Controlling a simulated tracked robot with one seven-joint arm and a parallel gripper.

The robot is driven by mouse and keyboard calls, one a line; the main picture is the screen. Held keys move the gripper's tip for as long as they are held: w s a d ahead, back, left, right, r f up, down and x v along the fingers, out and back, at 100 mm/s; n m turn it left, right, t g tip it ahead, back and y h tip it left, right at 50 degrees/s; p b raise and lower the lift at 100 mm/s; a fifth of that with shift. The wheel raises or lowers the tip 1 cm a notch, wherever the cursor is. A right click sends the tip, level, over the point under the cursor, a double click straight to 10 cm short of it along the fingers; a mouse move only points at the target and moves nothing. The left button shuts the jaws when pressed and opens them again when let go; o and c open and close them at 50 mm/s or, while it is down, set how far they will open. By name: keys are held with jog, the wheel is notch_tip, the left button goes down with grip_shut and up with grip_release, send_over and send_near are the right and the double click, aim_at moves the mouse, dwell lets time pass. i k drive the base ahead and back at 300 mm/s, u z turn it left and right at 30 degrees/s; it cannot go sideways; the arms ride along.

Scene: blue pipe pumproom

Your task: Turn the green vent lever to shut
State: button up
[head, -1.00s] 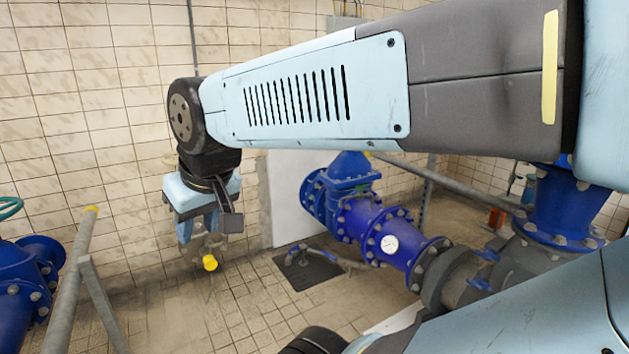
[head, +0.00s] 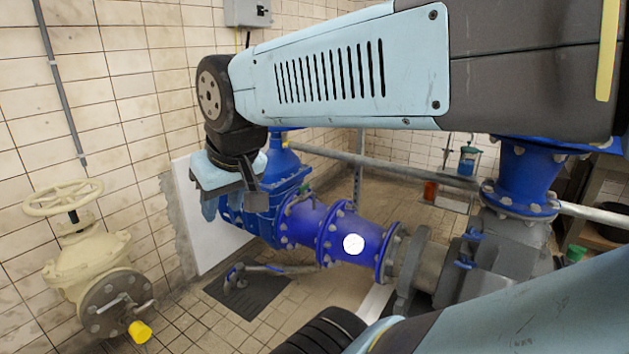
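My gripper (head: 224,208) points down at the end of my arm, left of the middle of the head view. Its fingers look apart, with nothing seen between them, though the blue pipework behind blurs their outline. A small green part (head: 575,254) shows at the right, beside the grey pump body; I cannot tell whether it is the vent lever. My arm hides part of the scene.
A cream valve with a handwheel (head: 62,198) and yellow cap (head: 139,332) stands at the left. The blue pipe (head: 305,222) runs behind my gripper to the grey pump (head: 500,258). A dark mat (head: 248,291) with a small pipe lies on the tiled floor.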

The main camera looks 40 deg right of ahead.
aim_at(303, 189)
jog(key=z, duration=0.25)
jog(key=i, duration=0.7)
jog(key=z, duration=0.4)
jog(key=k, duration=0.5)
jog(key=z, duration=0.3)
jog(key=i, duration=1)
jog(key=u, duration=0.1)
